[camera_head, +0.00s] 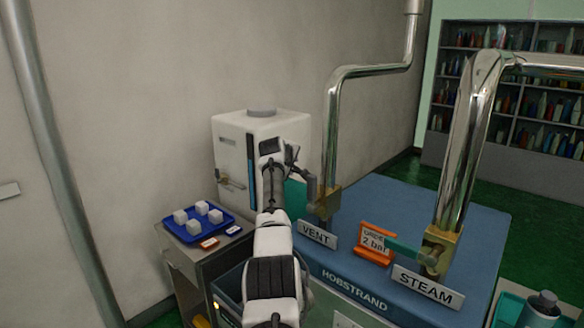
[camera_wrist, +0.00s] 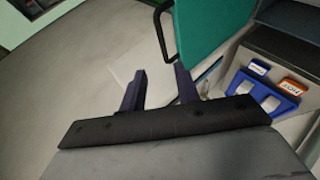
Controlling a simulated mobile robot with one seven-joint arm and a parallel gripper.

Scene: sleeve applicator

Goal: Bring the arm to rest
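My arm reaches up from the bottom middle of the head view, bent in front of the white tank. My gripper (camera_head: 303,172) is at its far end, left of the VENT pipe, small and partly hidden by the wrist. In the wrist view my gripper (camera_wrist: 160,83) shows two dark fingers standing apart with nothing held between them. A teal panel (camera_wrist: 212,32) lies beyond the fingers; I cannot tell how far.
The blue HOBSTRAND machine (camera_head: 390,205) has a VENT pipe (camera_head: 333,120) and a STEAM pipe (camera_head: 465,140) close to my arm. A blue tray (camera_head: 192,238) with several white cubes sits on the cabinet at left. The white tank (camera_head: 228,140) stands behind.

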